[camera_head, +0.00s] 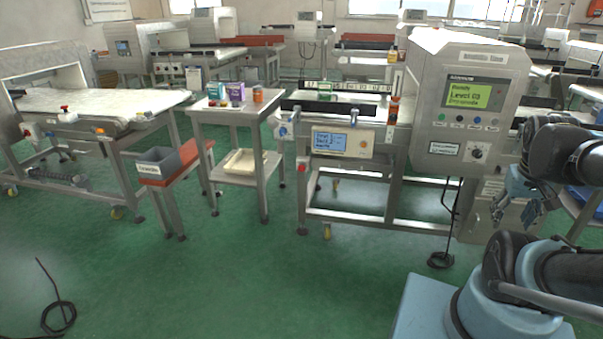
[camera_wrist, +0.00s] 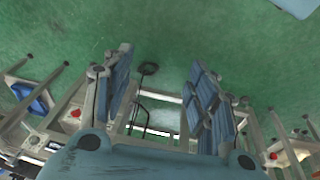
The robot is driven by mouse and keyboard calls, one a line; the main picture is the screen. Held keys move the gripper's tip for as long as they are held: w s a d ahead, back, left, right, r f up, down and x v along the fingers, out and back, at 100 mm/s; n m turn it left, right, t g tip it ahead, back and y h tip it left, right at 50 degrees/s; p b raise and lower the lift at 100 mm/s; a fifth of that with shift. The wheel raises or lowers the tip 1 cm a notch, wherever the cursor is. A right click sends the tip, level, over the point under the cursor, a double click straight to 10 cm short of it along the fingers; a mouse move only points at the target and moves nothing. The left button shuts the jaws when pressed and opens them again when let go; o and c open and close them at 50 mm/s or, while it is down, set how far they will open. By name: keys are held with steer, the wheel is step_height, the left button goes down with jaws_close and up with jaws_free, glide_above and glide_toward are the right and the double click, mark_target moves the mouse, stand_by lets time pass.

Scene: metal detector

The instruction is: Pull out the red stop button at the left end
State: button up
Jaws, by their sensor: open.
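The metal detector (camera_head: 465,95) stands right of centre, with a grey cabinet and a lit green screen. At the left end of its conveyor frame a small red stop button (camera_head: 302,168) shows on the left leg, below the panel with a blue display (camera_head: 330,140). My gripper (camera_head: 525,200) is at the right, in front of the detector's lower right side, well away from the button. In the wrist view my gripper (camera_wrist: 160,95) is open and empty, its two blue-grey fingers wide apart over frame bars and green floor. Whether the button is pulled or pressed is too small to tell.
A small table (camera_head: 235,108) with boxes and a jar stands left of the detector. A red bench with a grey bin (camera_head: 168,160) and another conveyor (camera_head: 120,108) are further left. A black cable (camera_head: 440,260) lies by the detector.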

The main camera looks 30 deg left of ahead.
mark_target(301, 169)
steer(key=w+a+r+n+t+h, duration=0.1)
steer(key=w+a+r+n, duration=0.15)
steer(key=w, duration=0.55)
steer(key=w+a+r+n+t+h, duration=0.1)
steer(key=w+a+n, duration=0.25)
steer(key=w, duration=0.35)
steer(key=w+a+r+n+t+h, duration=0.1)
steer(key=w+a+r+n, duration=0.15)
steer(key=w, duration=0.55)
steer(key=w+a+f+n+t, duration=0.2)
steer(key=w+a+n, duration=0.2)
steer(key=w+a, duration=0.5)
steer(key=w+a+f+n+t, duration=0.25)
steer(key=w+a+n, duration=0.3)
steer(key=a, duration=0.85)
steer(key=s+a+f+n+t+y, duration=0.15)
steer(key=a+f+n, duration=0.35)
steer(key=a, duration=0.8)
steer(key=a+f+n+t+y, duration=0.25)
steer(key=a+f, duration=0.45)
steer(key=a, duration=0.6)
steer(key=s+a+f+n+t+y, duration=0.4)
steer(key=s+a+f+n, duration=0.5)
steer(key=s+a+f, duration=0.75)
steer(key=shift+n+g+y, duration=0.25)
steer(key=shift+g+y, duration=0.05)
steer(key=shift+g, duration=0.05)
steer(key=x, duration=1.8)
steer(key=shift+a, duration=0.3)
